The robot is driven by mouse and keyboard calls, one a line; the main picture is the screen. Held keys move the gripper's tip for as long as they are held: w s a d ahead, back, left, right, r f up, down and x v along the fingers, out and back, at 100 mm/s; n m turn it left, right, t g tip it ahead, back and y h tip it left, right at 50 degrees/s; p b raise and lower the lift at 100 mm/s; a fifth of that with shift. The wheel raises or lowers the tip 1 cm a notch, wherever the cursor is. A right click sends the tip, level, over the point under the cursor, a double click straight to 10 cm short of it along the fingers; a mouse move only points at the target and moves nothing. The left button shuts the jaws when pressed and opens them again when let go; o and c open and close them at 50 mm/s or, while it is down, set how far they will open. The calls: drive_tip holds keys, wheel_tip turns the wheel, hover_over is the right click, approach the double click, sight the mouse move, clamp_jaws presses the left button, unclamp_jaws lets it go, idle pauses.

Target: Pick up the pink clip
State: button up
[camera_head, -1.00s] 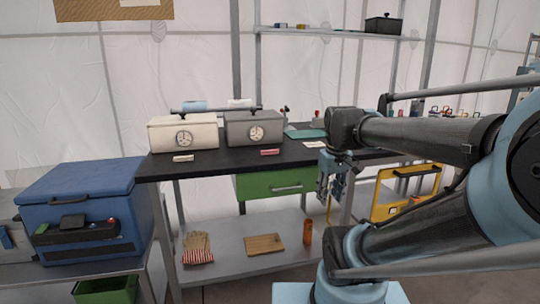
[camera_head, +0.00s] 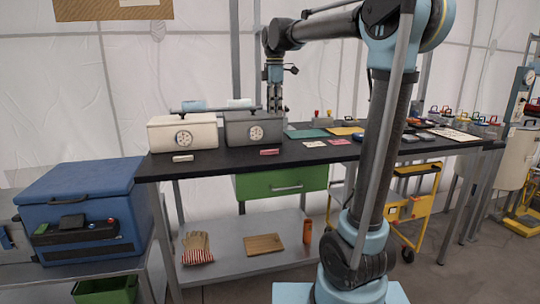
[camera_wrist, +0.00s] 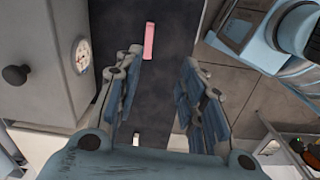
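The pink clip (camera_head: 269,152) is a small flat bar lying on the black tabletop in front of the grey box with a dial. In the wrist view the pink clip (camera_wrist: 149,41) lies above and beyond my fingertips, apart from them. My gripper (camera_head: 274,107) hangs pointing down above the table, by the grey box in the picture. In the wrist view my gripper (camera_wrist: 160,75) has its two fingers spread wide with nothing between them except the dark tabletop below.
The grey box (camera_head: 247,128) stands close to my gripper, with a cream box (camera_head: 183,133) left of it. A white bar (camera_head: 183,158) lies before the cream box. Mats and several small items lie on the table's right. The black table's (camera_head: 215,162) front edge is near the clip.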

drive_tip(key=w+a+n, duration=0.1)
drive_tip(key=a, duration=0.1)
hover_over(270, 152)
drive_tip(key=f, duration=1.1)
drive_tip(key=shift+w+a+f, duration=0.15)
drive_tip(key=shift+w, duration=0.05)
drive_tip(key=shift+w+a+f, duration=0.1)
drive_tip(key=shift+f, duration=1.25)
drive_tip(key=shift+w+a+f, duration=0.1)
drive_tip(key=shift+f, duration=1.2)
drive_tip(key=c, duration=0.8)
